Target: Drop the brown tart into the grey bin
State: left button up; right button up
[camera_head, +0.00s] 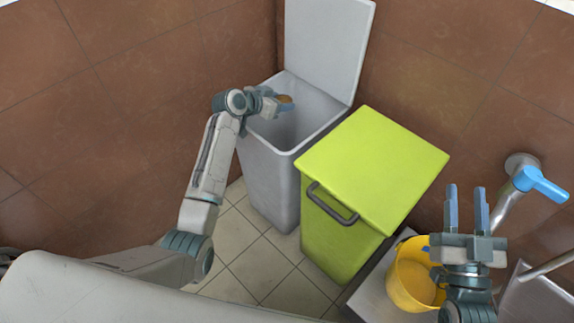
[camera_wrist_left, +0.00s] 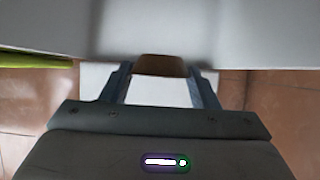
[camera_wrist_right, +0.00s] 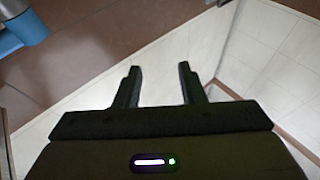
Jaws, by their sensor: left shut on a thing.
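The brown tart (camera_head: 285,99) is held between the fingers of my left gripper (camera_head: 272,102) in the head view. The tart also shows between the fingertips in the left wrist view (camera_wrist_left: 160,65). The left gripper is shut on it, over the opening of the grey bin (camera_head: 268,178). The bin's grey lid (camera_head: 328,45) stands open at the back. My right gripper (camera_head: 467,208) is at the right, its two fingers apart and nothing between them; it looks open and empty in the right wrist view (camera_wrist_right: 160,85).
A green bin (camera_head: 375,170) with a shut lid and dark handle stands right of the grey bin. A yellow bucket (camera_head: 410,275) sits near my right gripper. A tap with a blue handle (camera_head: 540,185) is on the right wall. Tiled floor (camera_head: 255,270) lies in front.

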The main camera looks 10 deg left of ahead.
pick_arm(q)
jog(key=o, duration=1.1)
jog(key=shift+c, duration=0.2)
jog(key=shift+s+a+r, duration=0.1)
jog(key=shift+s+r, duration=0.05)
jog(key=p+v, duration=0.2)
jog(key=v, duration=0.8)
jog(key=shift+s, duration=0.2)
pick_arm(e)
notch_tip(320, 180, down, 10)
jog(key=s+g, duration=0.2)
jog(key=g, duration=0.4)
jog(key=shift+a+m, duration=0.3)
jog(key=shift+a, duration=0.05)
pick_arm(q)
jog(key=shift+a, duration=0.2)
pick_arm(e)
jog(key=shift+f, duration=0.1)
